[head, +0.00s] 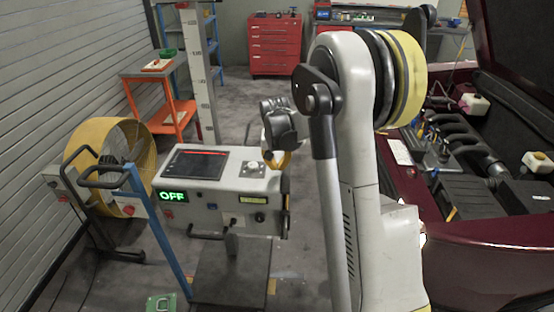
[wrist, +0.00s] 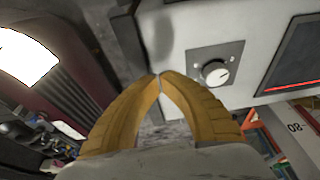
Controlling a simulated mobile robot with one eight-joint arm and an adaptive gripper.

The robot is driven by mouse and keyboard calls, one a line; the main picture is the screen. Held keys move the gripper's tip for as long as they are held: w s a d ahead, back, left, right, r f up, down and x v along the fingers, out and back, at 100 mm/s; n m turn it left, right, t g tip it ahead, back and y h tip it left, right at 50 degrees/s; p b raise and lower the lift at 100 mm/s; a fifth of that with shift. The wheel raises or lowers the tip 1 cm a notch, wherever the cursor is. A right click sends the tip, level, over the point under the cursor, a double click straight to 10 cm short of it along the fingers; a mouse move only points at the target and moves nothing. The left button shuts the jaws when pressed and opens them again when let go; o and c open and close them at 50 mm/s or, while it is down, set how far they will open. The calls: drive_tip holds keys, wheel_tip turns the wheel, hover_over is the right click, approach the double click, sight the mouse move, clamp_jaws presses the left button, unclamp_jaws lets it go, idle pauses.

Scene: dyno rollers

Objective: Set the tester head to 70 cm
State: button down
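The tester head (head: 230,202) is a grey box with a dark screen (head: 195,164), a green OFF display (head: 172,196) and a knob (head: 252,166) on its top right. It sits on a tall column (head: 199,75) with a printed scale; the exact height reading is unclear. My gripper (head: 284,161) is close to the head's right side. In the wrist view, the yellow fingers of my gripper (wrist: 159,76) meet at the tips with nothing between them. The knob (wrist: 216,72) is apart from them, to the right. A scale label, seemingly 80, shows upside down on the column (wrist: 296,126).
A dark red car with its hood up (head: 480,240) stands at the right. A yellow fan (head: 105,160) and a blue-framed cart handle (head: 150,230) are at the left. An orange shelf (head: 155,70) and a red tool cabinet (head: 275,45) stand behind. Some floor behind the head is clear.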

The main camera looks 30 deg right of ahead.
sight(277, 175)
drive_tip(key=shift+f+b, duration=0.35)
drive_tip(key=shift+f, duration=1.05)
drive_tip(key=shift+f, duration=0.1)
wheel_tip(277, 175, down, 13)
drive_tip(key=b, duration=0.7)
drive_tip(key=shift+r, duration=0.25)
